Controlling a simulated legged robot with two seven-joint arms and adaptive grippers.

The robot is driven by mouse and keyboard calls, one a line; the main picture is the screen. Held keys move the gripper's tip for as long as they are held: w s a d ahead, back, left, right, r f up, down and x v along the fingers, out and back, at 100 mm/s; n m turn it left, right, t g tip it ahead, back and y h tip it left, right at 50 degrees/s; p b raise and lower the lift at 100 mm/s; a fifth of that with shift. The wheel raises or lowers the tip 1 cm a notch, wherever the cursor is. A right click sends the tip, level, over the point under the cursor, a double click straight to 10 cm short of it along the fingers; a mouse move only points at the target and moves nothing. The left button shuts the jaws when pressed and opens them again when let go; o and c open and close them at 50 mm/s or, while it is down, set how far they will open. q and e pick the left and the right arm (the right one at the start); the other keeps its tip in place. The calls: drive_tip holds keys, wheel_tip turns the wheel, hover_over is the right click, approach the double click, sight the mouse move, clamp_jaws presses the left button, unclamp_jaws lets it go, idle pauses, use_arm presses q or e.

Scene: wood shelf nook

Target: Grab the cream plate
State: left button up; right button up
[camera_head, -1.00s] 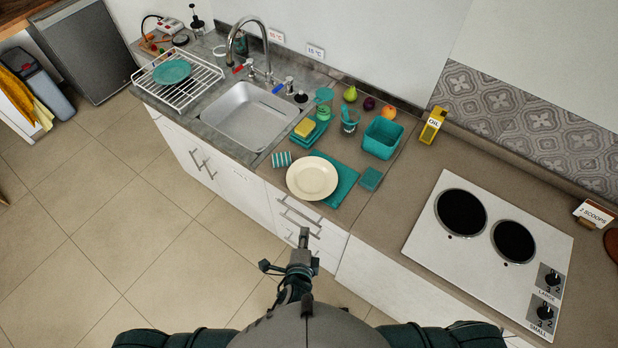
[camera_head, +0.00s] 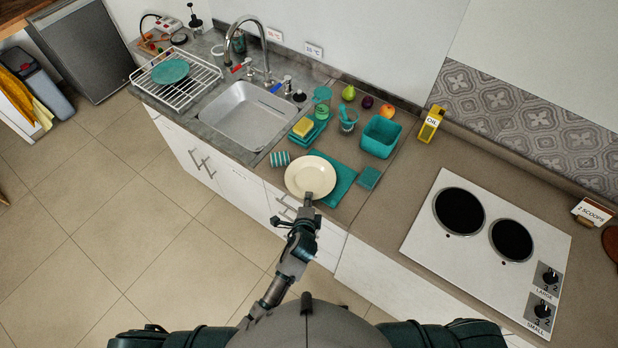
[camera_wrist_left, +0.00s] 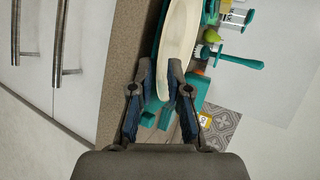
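The cream plate (camera_head: 311,172) lies on a teal mat (camera_head: 343,187) near the counter's front edge. My left gripper (camera_head: 308,198) is at the plate's near rim. In the left wrist view, the plate (camera_wrist_left: 178,40) is seen at a steep angle, and its rim reaches between the two fingers of my left gripper (camera_wrist_left: 166,85). The fingers stand apart, one on each side of the rim; a firm grip does not show. My right gripper is not in view.
A striped teal-and-white item (camera_head: 279,159), a yellow sponge (camera_head: 302,126), a teal bin (camera_head: 380,137) and a small teal block (camera_head: 369,178) surround the plate. The sink (camera_head: 246,115) is to the left, the stove (camera_head: 487,232) to the right. Drawer handles (camera_head: 284,208) are below the counter edge.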

use_arm(q)
drive_tip(key=shift+w+d+f, duration=0.15)
drive_tip(key=shift+w, duration=0.15)
drive_tip(key=shift+d, duration=0.25)
drive_tip(key=shift+s, duration=0.1)
clamp_jaws()
drive_tip(key=shift+a, duration=0.1)
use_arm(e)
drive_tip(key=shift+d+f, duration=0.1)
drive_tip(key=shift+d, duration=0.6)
use_arm(q)
drive_tip(key=shift+a, duration=0.1)
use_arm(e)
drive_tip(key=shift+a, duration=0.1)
